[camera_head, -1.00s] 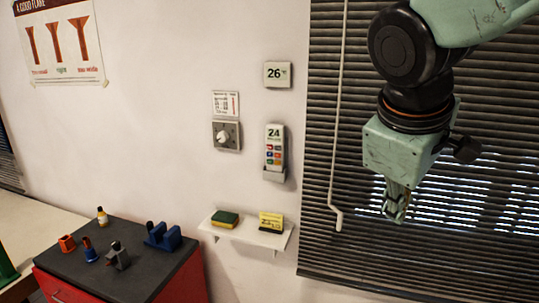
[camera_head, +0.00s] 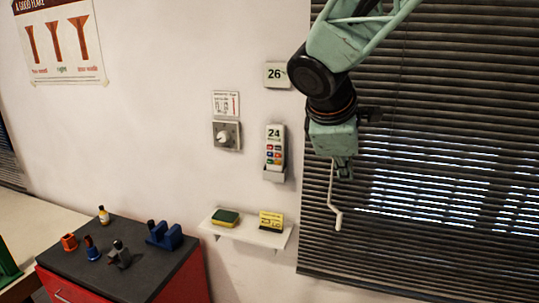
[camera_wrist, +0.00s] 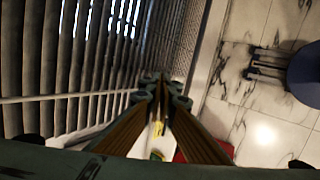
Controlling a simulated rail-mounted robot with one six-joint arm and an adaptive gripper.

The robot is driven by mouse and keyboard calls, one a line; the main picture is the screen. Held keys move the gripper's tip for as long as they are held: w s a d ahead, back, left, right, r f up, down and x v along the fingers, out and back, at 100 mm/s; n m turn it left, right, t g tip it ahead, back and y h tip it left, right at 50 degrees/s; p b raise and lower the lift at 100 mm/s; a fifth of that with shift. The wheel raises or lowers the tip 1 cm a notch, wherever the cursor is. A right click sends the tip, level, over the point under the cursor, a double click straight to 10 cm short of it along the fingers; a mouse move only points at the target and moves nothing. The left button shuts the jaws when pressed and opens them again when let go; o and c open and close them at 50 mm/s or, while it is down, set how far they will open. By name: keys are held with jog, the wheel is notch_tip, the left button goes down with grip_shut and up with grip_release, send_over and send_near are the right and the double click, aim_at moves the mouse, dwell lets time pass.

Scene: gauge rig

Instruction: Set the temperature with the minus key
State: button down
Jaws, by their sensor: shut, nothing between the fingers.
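A white remote (camera_head: 274,147) with several coloured keys sits upright in a wall holder. Its display reads 24. A small white wall display (camera_head: 276,75) above it reads 26. My gripper (camera_head: 344,176) hangs pointing down in front of the blind, to the right of the remote and apart from it. Its fingers are shut and empty; the wrist view also shows the fingers (camera_wrist: 163,88) together. The minus key is too small to make out among the keys.
Below is a white shelf (camera_head: 247,233) with a sponge (camera_head: 225,218) and a yellow box (camera_head: 271,221). The blind (camera_head: 430,200) and its wand (camera_head: 334,205) are at the right.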

jog(key=w+a+f+n+t+p, duration=0.1)
jog(key=w+a+n, duration=0.3)
jog(key=w+a, duration=0.3)
jog(key=w+a+f+n+p, duration=0.2)
jog(key=a+p, duration=0.1)
jog(key=a, duration=0.5)
jog(key=w+a+f+n+t+p, duration=0.1)
jog(key=w+a+f+n+p, duration=0.1)
jog(key=a, duration=0.6)
jog(key=shift+w+a+n+p, duration=0.4)
jog(key=shift+w+n+p, duration=0.1)
jog(key=shift+p, duration=0.2)
jog(key=shift+w, duration=0.1)
jog(key=p, duration=0.3)
send_near(269, 160)
jog(key=shift+w+d+f, duration=0.25)
jog(key=shift+w+f, duration=0.15)
jog(key=shift+f, duration=0.35)
jog(key=shift+w+d+f, duration=0.3)
jog(key=shift+w+f, duration=0.05)
jog(key=shift+f, duration=0.45)
jog(key=shift+w+d+f, duration=0.25)
jog(key=shift+w+f, duration=0.15)
jog(key=shift+f, duration=0.35)
